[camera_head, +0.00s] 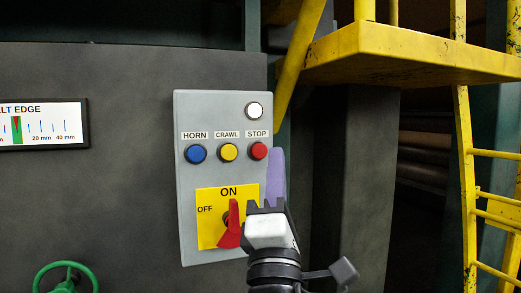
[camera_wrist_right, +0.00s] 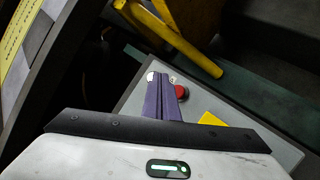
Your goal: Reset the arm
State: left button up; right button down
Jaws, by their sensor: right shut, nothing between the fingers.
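My right gripper (camera_head: 277,155) is in front of the grey control box (camera_head: 184,170), at its right edge. Its purple fingers point up and are shut with nothing between them. They also show in the right wrist view (camera_wrist_right: 162,82), near the red STOP button (camera_wrist_right: 181,91); contact cannot be told. The red rotary handle (camera_head: 234,222) sits on the yellow ON/OFF plate (camera_head: 208,230) and points up toward ON. It is just left of my gripper's white body, and the plate's right part is hidden. My left gripper is not in view.
The box also carries a blue HORN button (camera_head: 196,153), a yellow CRAWL button (camera_head: 228,152) and a white lamp (camera_head: 254,110). A yellow platform (camera_head: 410,55) and ladder (camera_head: 466,190) stand at the right. A green handwheel (camera_head: 66,266) is at the lower left.

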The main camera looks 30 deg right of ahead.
dwell(0.8)
notch_tip(320, 180, down, 31)
jog(key=d+m+g+y, duration=0.2)
jog(key=m+g+y, duration=0.4)
jog(key=g+y, duration=0.15)
jog(key=s+a+f+m+g+y, duration=0.1)
jog(key=s+a+f+g+y, duration=0.1)
jog(key=s+f, duration=0.35)
jog(key=s+a+f+m+g+y, duration=0.2)
jog(key=s+f+g+y, duration=0.1)
jog(key=f, duration=0.6)
jog(key=s+a+f+m+g+y, duration=0.1)
jog(key=s+a+f+g+y, duration=0.2)
jog(key=s, duration=0.4)
jog(key=s+a+f+m+g, duration=0.1)
jog(key=s+a+f+g, duration=0.1)
jog(key=s+f, duration=0.45)
jog(key=w+a+f+t+y, duration=0.2)
jog(key=w+a+f+t, duration=0.2)
jog(key=f, duration=0.6)
jog(key=shift+a+f+t, duration=0.25)
jog(key=shift+a+t, duration=0.2)
jog(key=shift+a, duration=0.75)
jog(key=shift+w+y, duration=0.1)
jog(key=shift+y, duration=0.15)
